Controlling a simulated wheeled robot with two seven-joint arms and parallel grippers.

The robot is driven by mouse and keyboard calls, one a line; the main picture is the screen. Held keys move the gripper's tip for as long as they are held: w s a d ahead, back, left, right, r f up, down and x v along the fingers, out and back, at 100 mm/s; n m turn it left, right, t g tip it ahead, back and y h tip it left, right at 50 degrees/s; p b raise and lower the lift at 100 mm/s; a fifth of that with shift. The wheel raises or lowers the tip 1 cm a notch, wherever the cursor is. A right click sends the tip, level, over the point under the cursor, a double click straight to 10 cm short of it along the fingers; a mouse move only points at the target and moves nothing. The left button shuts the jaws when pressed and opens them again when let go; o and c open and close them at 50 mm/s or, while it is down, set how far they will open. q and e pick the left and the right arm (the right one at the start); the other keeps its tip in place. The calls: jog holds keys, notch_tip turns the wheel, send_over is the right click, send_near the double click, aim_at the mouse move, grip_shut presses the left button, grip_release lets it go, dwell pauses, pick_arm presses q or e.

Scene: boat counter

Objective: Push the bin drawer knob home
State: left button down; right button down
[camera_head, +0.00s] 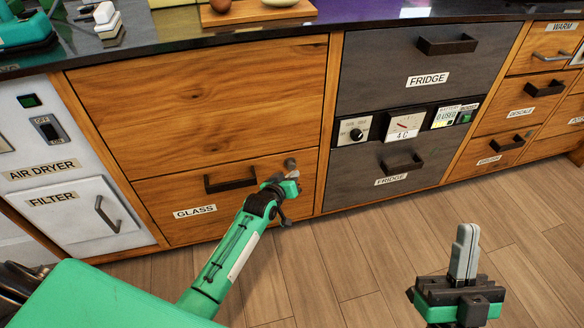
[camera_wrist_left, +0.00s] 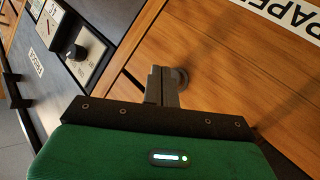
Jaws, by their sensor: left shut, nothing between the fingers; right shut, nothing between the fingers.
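A round grey knob (camera_head: 290,163) is on the wooden bin front (camera_head: 245,165), right of the dark bar handle (camera_head: 230,180) and above the floor. My left gripper (camera_head: 291,177) is shut and empty, with its fingertips at the knob. In the left wrist view, the shut fingers (camera_wrist_left: 162,86) point at the wood and the knob (camera_wrist_left: 180,77) shows just beside their tips; whether they touch cannot be told. My right gripper (camera_head: 467,240) is shut and empty, pointing up over the floor, well apart from the cabinets.
A grey fridge drawer (camera_head: 385,180) stands right of the bin front, and a white air dryer and filter unit (camera_head: 60,170) stands left. The dark counter (camera_head: 180,35) runs above. Wood floor (camera_head: 345,265) is clear between my arms.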

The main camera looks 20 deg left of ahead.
aim_at(291, 167)
pick_arm(q)
jog(key=shift+w+a, duration=0.1)
jog(key=shift+w+a, duration=0.15)
jog(key=shift+w, duration=0.1)
jog(key=shift+w+a+r, duration=0.1)
jog(key=shift+w+a, duration=0.3)
jog(key=shift+w, duration=0.2)
jog(key=shift+w+a, duration=0.4)
jog(key=shift+w, duration=0.15)
dwell(1.5)
dwell(0.3)
jog(key=shift+s+d+r+p, duration=0.1)
jog(key=shift+s+d+p, duration=0.3)
jog(key=shift+s+p, duration=0.3)
jog(key=shift+s+d+f+p, duration=0.2)
jog(key=shift+s+d+p, duration=0.4)
jog(key=shift+s+p, duration=0.2)
